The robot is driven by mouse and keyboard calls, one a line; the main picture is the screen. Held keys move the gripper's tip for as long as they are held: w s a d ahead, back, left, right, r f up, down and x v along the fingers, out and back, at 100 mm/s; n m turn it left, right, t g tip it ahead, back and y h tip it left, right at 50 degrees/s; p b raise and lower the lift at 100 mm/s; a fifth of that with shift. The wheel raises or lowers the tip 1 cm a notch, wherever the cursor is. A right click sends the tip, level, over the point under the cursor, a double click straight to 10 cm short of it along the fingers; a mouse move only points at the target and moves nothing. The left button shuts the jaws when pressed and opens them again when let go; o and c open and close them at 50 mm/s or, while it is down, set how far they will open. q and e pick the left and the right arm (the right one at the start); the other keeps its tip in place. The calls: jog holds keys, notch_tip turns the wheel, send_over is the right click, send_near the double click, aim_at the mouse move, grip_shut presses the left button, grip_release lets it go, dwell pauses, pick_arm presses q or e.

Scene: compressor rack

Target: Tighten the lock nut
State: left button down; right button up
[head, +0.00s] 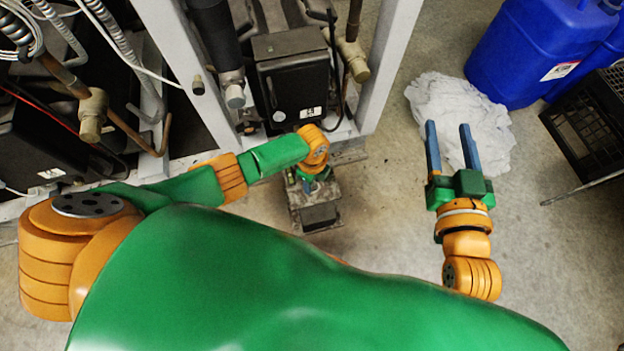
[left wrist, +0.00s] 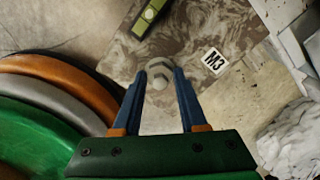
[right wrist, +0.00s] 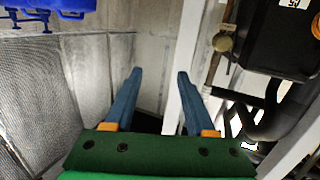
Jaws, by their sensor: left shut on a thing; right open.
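The lock nut (left wrist: 160,66), a grey metal nut on a bolt or stud, stands on a stained plate (left wrist: 215,25) in the left wrist view. My left gripper (left wrist: 159,80) is shut on it, with one blue finger on each side. In the head view my left gripper (head: 308,188) points down at the foot of the rack, and its own wrist hides the nut. My right gripper (head: 451,135) is open and empty above the floor, right of the rack. It also shows open in the right wrist view (right wrist: 157,78).
A marker labelled M3 (left wrist: 214,61) and a yellow-green level (left wrist: 149,18) lie on the plate. The grey rack frame (head: 384,70) stands just beyond my left gripper. A white cloth (head: 455,105), blue jugs (head: 535,50) and a black crate (head: 590,125) are at the right.

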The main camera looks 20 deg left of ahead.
pick_arm(q)
jog(key=shift+c, duration=2.2)
grip_release()
